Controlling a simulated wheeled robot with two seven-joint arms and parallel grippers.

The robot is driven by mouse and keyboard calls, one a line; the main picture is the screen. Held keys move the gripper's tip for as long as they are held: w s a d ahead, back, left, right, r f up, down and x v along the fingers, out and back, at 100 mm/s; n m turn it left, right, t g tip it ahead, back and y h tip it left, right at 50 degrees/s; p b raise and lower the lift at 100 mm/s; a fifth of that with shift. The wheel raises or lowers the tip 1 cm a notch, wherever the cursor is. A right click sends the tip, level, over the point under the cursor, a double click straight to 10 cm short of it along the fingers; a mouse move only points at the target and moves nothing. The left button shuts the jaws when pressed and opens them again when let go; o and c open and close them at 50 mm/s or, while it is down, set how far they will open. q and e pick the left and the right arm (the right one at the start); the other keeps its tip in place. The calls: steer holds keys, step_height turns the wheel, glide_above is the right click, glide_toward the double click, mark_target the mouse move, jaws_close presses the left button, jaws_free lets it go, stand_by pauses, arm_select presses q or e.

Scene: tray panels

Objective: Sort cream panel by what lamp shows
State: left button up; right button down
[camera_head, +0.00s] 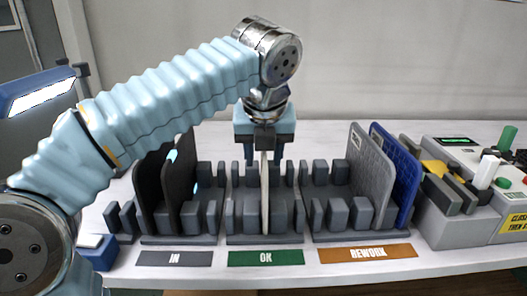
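A thin cream panel (264,195) stands upright, seen edge-on, in the middle of the rack behind the green OK label (266,258). My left gripper (264,155) is right above it, pointing down. Its two fingers straddle the panel's top edge, with a visible gap on each side, so it looks open. The panel's faces cannot be seen from here. A lamp (40,95) with a lit white strip in a blue housing is at the upper left. My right gripper is not in view.
Dark panels (150,190) stand in the IN rack at left. A grey panel (368,175) and a blue panel (400,170) stand in the REWORK rack at right. A grey unit (455,225) with coloured parts is at far right.

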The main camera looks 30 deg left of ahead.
arm_select(q)
steer(key=p+v, duration=0.3)
steer(key=v, duration=1)
steer(key=shift+s+r, duration=0.15)
steer(key=shift+r, duration=0.2)
